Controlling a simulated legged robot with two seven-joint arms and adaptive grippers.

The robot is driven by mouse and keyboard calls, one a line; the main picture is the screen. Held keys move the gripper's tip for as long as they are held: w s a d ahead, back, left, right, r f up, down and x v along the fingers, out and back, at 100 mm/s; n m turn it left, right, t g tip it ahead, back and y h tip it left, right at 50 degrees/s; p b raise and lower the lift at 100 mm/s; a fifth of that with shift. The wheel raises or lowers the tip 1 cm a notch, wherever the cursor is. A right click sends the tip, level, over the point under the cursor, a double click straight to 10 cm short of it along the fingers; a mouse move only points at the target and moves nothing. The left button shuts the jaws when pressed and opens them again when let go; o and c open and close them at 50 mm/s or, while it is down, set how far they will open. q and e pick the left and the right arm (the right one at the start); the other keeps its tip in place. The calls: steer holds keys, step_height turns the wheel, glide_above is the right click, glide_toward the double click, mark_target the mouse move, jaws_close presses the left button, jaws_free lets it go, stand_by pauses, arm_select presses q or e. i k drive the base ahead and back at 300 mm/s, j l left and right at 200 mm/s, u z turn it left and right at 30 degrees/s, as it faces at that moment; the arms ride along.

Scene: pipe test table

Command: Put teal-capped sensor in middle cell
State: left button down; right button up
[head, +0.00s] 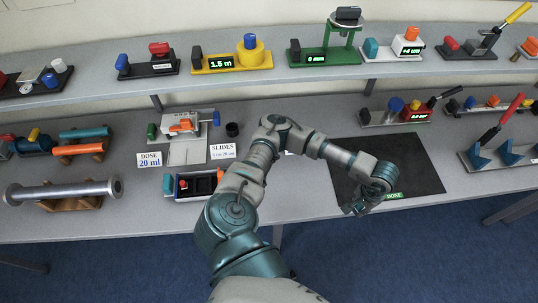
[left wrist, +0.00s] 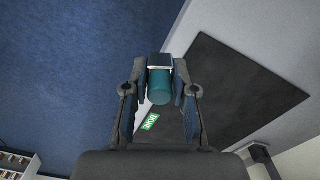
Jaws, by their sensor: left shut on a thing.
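My left gripper (head: 358,210) is over the front edge of the black mat (head: 372,160), near the green DONE label (head: 393,196). In the left wrist view my left gripper (left wrist: 160,88) is shut on a teal cylindrical part (left wrist: 160,88) with a pale and dark end, which looks like the teal-capped sensor. The held part is hardly visible in the head view. A small tray with dark cells (head: 203,185) sits at the front of the table, left of my arm, which hides part of its right side. My right gripper is not in view.
Signs reading DOSE 20 ml (head: 150,173) and SLIDES (head: 223,151) stand behind the tray. A grey pipe on wooden supports (head: 62,192) lies at the left. A red-handled blue fixture (head: 510,150) is at the right. The mat looks otherwise bare.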

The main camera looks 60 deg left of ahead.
mark_target(204, 187)
steer(key=k+j, duration=0.4)
steer(key=k, duration=0.15)
steer(key=k+j, duration=0.85)
steer(key=k, duration=0.2)
